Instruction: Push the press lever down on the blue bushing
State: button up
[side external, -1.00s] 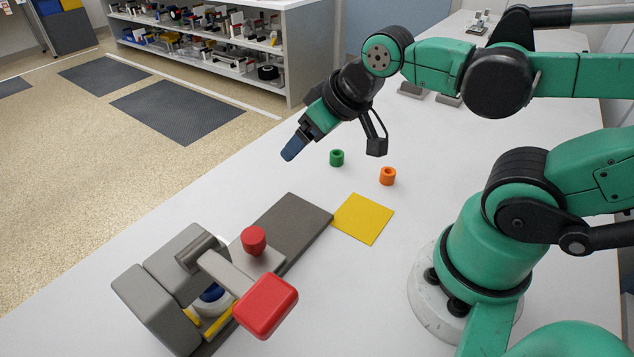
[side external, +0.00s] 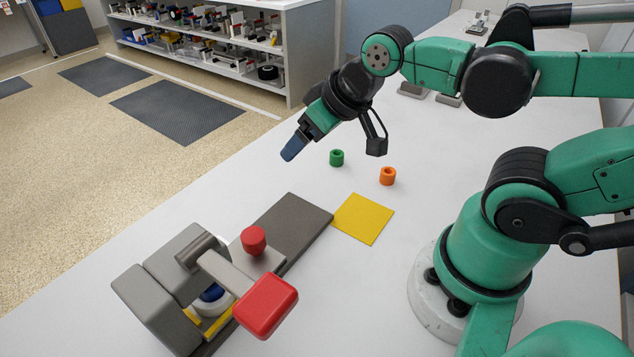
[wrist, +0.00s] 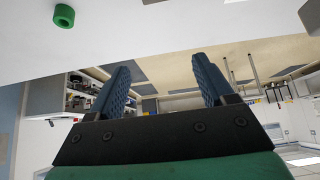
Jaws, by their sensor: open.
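The press stands at the lower left of the side external view, with a grey body (side external: 148,305) and a lever ending in a red handle (side external: 266,306). The lever arm slopes from its pivot toward the front right. The blue bushing (side external: 212,292) sits beneath the lever arm, partly hidden by it. My gripper (side external: 288,155) is high above the far part of the table, well away from the press and lever. In the wrist view its two blue fingers (wrist: 165,80) are apart with nothing between them.
A green bushing (side external: 337,158) and an orange bushing (side external: 388,176) stand on the white table near a yellow square (side external: 363,219). A red knob (side external: 253,240) rises beside the lever on the press. The table between the press and my base is clear.

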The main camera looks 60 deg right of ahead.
jog(key=shift+a+r, duration=0.1)
jog(key=shift+a, duration=0.1)
jog(key=c, duration=0.5)
jog(key=a+r+n, duration=0.1)
jog(key=a+r+n+g, duration=0.1)
jog(key=a, duration=0.1)
jog(key=shift+w+a+r+n+y, duration=0.1)
jog(key=shift+w+a+n+y, duration=0.1)
jog(key=shift+n+y, duration=0.2)
grip_shut()
jog(key=s+a+r+n+g, duration=0.3)
jog(key=s+a+r+n, duration=0.2)
jog(key=a+r+n, duration=0.1)
jog(key=s+a+r+n+g, duration=0.3)
jog(key=s+a+r+n, duration=0.3)
jog(key=a+n, duration=0.3)
jog(key=shift+a+r+h, duration=0.35)
jog(key=shift+a+h, duration=0.05)
jog(key=shift+a, duration=0.2)
jog(key=shift+w, duration=0.1)
